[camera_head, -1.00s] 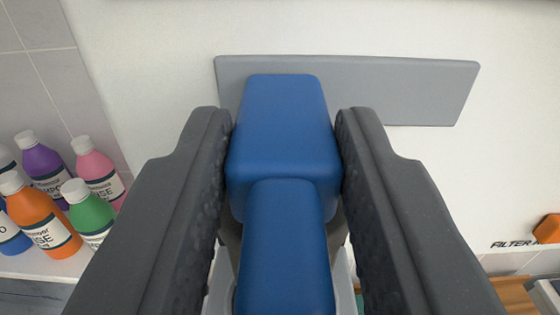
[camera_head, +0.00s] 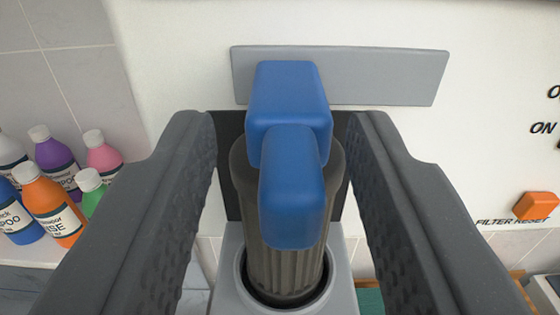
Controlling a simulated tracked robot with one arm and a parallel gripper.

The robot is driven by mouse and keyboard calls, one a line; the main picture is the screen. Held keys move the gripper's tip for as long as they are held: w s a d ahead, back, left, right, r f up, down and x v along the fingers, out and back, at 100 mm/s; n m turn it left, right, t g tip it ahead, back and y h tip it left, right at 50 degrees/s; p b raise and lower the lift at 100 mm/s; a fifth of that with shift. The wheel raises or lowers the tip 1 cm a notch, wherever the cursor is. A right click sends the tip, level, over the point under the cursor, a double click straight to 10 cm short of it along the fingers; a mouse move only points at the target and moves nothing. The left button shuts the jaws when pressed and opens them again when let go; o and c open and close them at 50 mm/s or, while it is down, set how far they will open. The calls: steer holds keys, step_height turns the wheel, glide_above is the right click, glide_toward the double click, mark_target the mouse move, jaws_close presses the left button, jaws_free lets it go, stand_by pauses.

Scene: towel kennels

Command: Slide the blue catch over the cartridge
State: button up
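The blue catch (camera_head: 290,140) sits in the middle of the view, in front of a grey horizontal plate (camera_head: 385,76) on the pale wall panel. Its lower arm reaches down over the front of the dark ribbed cartridge (camera_head: 285,268). The cartridge stands upright in a round opening of a grey holder (camera_head: 232,290). My gripper (camera_head: 283,125) is open, with one dark padded finger on each side of the catch. A gap shows between each finger and the blue part, so it holds nothing. The cartridge's top is partly hidden by the catch.
Several coloured bottles (camera_head: 50,205) stand on a ledge at the left. An orange button (camera_head: 536,205) sits on the panel at the right, above the words FILTER RESET. Part of a green thing (camera_head: 369,300) shows low beside the holder.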

steer(key=s+b, duration=0.2)
steer(key=s, duration=0.9)
steer(key=shift+d+f, duration=0.15)
steer(key=shift+d, duration=0.3)
steer(key=s+d+f+m+g+h+b, duration=0.1)
steer(key=s+d+f+g+b, duration=0.1)
steer(key=s+d+f+b, duration=0.7)
step_height(320, 180, down, 4)
steer(key=shift+s+d+r+g+h, duration=0.2)
steer(key=shift+s+d+g+h, duration=0.1)
steer(key=shift+s+d, duration=0.85)
